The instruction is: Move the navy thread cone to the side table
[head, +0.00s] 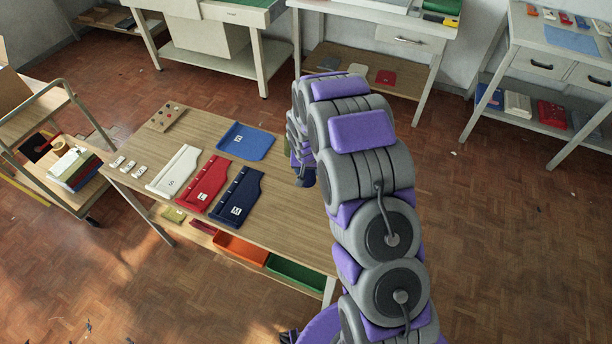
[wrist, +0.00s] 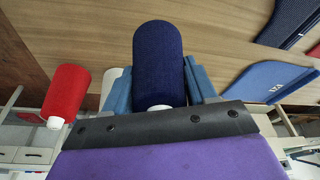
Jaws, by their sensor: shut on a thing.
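The navy thread cone (wrist: 158,55) fills the middle of the wrist view, with a white tip at its lower end. My gripper (wrist: 160,88) is shut on it, with a blue finger on each side. In the head view my arm hides most of my gripper. A small dark blue patch (head: 306,178) shows there beside the arm, near the worktable's right edge; I cannot tell whether it is the cone. A red thread cone (wrist: 66,92) with a white tip shows left of my gripper in the wrist view. I cannot tell which furniture is the side table.
The wooden worktable (head: 285,220) holds white, red, navy and blue panels, small blocks and a peg board (head: 167,117). A trolley (head: 75,200) stands left. Benches stand at the back, one (head: 560,60) at the right. The floor (head: 490,220) on the right is clear.

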